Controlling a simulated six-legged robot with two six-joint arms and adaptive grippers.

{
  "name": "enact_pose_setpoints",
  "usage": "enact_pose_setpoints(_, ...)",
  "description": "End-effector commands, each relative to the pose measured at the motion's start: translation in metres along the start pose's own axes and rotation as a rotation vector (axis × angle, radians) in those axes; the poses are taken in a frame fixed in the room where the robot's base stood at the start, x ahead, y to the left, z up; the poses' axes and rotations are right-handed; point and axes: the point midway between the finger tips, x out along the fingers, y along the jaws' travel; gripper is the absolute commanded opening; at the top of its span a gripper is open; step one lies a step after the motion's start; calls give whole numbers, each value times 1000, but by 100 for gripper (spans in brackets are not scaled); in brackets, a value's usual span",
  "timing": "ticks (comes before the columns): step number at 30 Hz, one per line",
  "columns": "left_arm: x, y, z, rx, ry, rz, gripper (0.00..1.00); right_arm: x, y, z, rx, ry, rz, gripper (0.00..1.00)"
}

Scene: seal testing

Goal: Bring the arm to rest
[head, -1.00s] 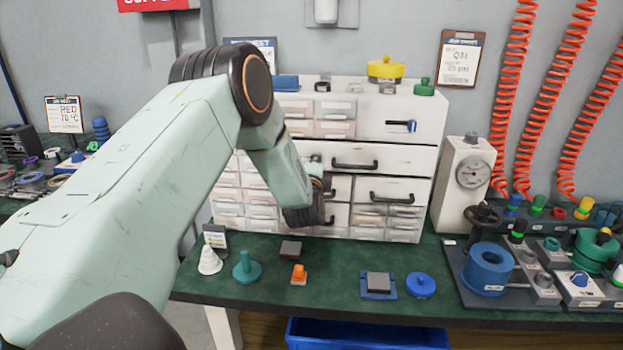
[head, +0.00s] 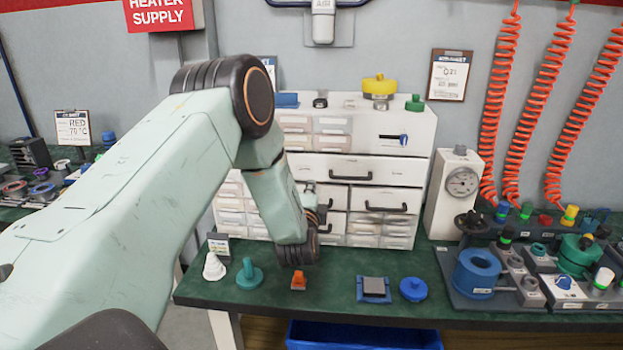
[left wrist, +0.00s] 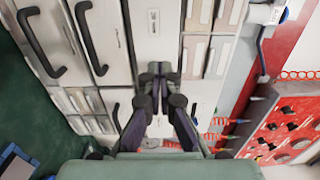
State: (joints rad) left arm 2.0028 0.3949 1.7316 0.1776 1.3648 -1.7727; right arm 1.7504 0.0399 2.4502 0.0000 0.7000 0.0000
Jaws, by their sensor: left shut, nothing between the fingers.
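My left arm comes in from the left in the head view and bends down in front of the white drawer cabinet (head: 375,168). Its dark wrist end hangs above the green bench, just behind the small orange piece (head: 298,282). My left gripper (left wrist: 154,72) shows clearly in the left wrist view, its dark fingers together and empty. It points toward the white drawer fronts (left wrist: 205,92) with black handles. In the head view the wrist mostly hides the fingers. My right gripper is not in view.
On the green bench (head: 330,305) stand a white cone (head: 214,267), a teal knobbed piece (head: 249,274), a grey block on a blue tray (head: 374,289) and a blue disc (head: 413,289). A gauge box (head: 457,190) and a fixture board are at right. A blue bin (head: 365,335) is below.

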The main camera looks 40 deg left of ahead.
Motion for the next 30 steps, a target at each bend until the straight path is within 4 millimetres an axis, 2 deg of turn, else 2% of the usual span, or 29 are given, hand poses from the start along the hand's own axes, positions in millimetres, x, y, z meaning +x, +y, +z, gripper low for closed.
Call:
enact_pose_setpoints(3, -20, -1, 0, 1, 1, 3, 0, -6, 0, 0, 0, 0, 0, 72)
enact_pose_setpoints(9, -41, -1, 0, -1, 0, 0, 0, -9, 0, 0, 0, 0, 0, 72)
enact_pose_setpoints(19, -47, 0, 0, -6, -1, -1, 0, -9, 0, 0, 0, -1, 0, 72)
enact_pose_setpoints(22, -48, 2, 0, -66, 0, 7, 0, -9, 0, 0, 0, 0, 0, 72)
enact_pose_setpoints(26, -52, 19, -4, -268, 12, 88, 0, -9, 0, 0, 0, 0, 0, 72)
enact_pose_setpoints(30, -76, 57, -15, -532, 10, 268, 0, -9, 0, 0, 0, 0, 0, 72)
